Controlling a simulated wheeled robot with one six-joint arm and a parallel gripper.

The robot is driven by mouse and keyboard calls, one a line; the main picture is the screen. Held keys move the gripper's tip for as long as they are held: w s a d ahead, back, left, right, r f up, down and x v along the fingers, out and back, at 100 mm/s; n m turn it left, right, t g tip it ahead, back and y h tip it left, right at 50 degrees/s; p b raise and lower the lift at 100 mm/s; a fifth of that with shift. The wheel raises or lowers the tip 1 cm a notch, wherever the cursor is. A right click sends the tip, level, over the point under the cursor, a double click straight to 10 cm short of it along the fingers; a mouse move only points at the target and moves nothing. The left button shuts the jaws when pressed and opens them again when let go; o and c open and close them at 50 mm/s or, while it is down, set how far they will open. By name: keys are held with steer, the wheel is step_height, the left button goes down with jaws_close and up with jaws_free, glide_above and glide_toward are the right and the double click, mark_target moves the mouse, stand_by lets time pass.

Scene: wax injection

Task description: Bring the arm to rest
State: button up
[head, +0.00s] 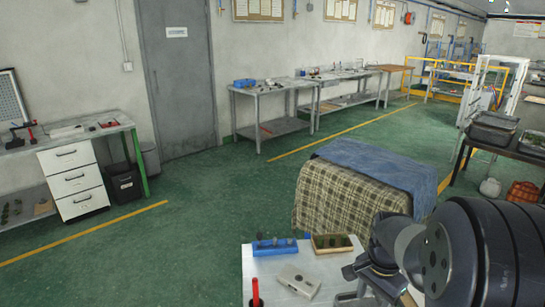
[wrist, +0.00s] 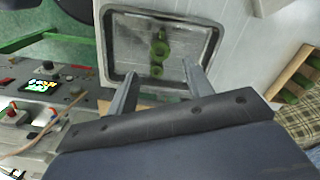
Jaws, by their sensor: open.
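My arm (head: 450,250) reaches in from the lower right of the head view, over the right side of a white worktable (head: 262,268). My gripper (wrist: 160,72) shows in the wrist view with its two fingers apart. Nothing is clamped between them. Beyond the fingertips is a shallow metal-rimmed tray (wrist: 207,45) with a green wax piece (wrist: 158,50) in it. I cannot tell the gap between fingers and tray.
On the worktable are a blue rack (head: 272,247), a wooden box with green pieces (head: 332,243), a metal block (head: 298,281) and a red-handled tool (head: 255,290). A control panel (wrist: 40,112) lies left in the wrist view. A cloth-covered stand (head: 345,200) is behind; green floor is open left.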

step_height(320, 180, down, 7)
steer(key=shift+r, duration=0.1)
step_height(320, 180, up, 3)
steer(key=shift+f, duration=0.15)
steer(key=shift+r, duration=0.5)
steer(key=shift+f, duration=0.15)
